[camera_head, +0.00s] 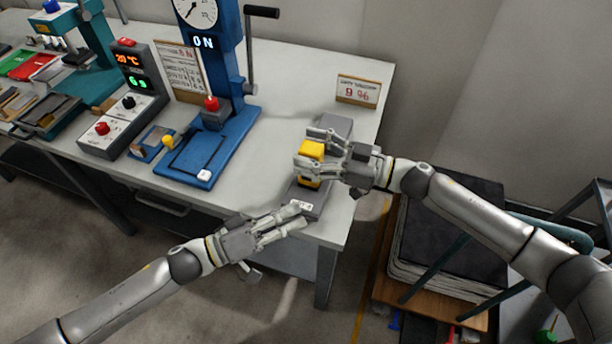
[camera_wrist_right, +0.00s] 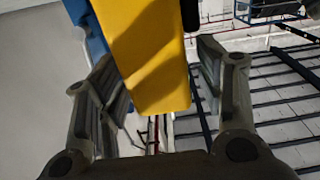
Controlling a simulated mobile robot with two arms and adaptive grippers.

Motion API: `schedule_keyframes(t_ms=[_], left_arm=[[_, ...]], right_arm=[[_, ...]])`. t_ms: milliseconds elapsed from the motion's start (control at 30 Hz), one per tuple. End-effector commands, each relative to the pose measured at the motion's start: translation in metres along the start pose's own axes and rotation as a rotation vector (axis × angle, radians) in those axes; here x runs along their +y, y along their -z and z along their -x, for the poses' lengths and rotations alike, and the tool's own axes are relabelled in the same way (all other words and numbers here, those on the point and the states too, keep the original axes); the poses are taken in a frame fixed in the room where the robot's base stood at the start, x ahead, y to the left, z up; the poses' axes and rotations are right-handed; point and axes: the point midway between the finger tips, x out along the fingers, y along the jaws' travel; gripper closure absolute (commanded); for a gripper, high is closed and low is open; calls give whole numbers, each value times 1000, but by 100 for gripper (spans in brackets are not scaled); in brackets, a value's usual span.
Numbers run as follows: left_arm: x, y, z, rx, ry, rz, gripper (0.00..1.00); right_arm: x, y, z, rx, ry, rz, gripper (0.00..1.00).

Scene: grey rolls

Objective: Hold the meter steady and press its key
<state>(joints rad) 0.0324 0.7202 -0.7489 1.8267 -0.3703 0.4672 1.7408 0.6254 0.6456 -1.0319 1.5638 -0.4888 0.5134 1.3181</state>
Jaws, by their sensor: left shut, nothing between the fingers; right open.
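The yellow meter (camera_head: 311,178) stands in a long grey holder (camera_head: 309,198) near the table's right front corner. My right gripper (camera_head: 309,152) is open around the yellow meter, a finger on either side. In the right wrist view the yellow body (camera_wrist_right: 150,60) reaches between the two fingers, with a gap to the right finger. My left gripper (camera_head: 302,216) is shut and empty, its fingertips close to the holder's front end, by a small white patch with dark marks (camera_head: 300,205). I cannot tell whether they touch it. The meter's key cannot be made out.
A sign reading "9 %" (camera_head: 357,91) stands behind the meter. A blue press (camera_head: 213,150) with a dial and lever stands to the left, beside a grey control box (camera_head: 121,128). A dark stack (camera_head: 450,235) lies right of the table. Bare tabletop lies between press and meter.

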Motion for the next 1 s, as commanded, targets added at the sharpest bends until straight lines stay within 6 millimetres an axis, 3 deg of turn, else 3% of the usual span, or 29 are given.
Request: schedule_keyframes(t_ms=[267,700,1000], left_arm=[[0,0,0,0,0,0,100],[0,0,0,0,0,0,100],[0,0,0,0,0,0,100]], right_arm=[[1,-1,9,-3,-2,0,38],[0,-1,93,-4,-2,-1,38],[0,0,120,0,1,-1,38]])
